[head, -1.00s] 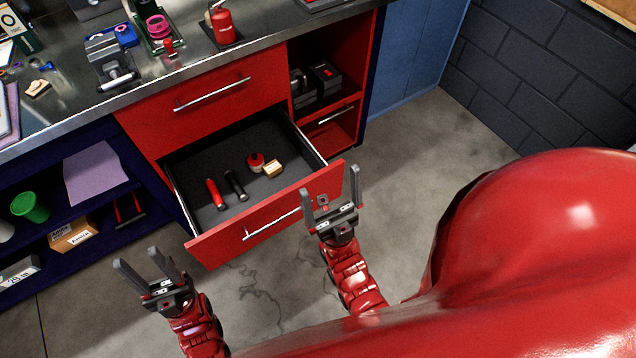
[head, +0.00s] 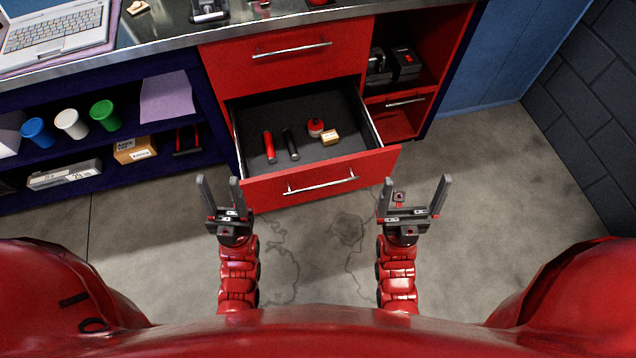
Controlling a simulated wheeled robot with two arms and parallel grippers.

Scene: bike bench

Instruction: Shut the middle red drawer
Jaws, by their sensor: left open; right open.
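The middle red drawer (head: 268,189) is pulled well out of the bench, below a shut red drawer (head: 285,68). Its front carries a silver bar handle (head: 321,185). Inside lie a red cylinder (head: 269,147), a black cylinder (head: 290,145), a round red item (head: 316,127) and a small tan block (head: 331,137). My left gripper (head: 220,190) is open and empty, close to the drawer front's left end in the picture. My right gripper (head: 417,190) is open and empty, just right of the front's right end. I cannot tell whether either touches the drawer.
A dark blue shelf (head: 60,150) with cups and boxes stands left of the drawer. To the right are a red open cubby (head: 440,70) and a small red compartment with a handle (head: 405,103). Bare concrete floor (head: 490,190) lies right of my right gripper.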

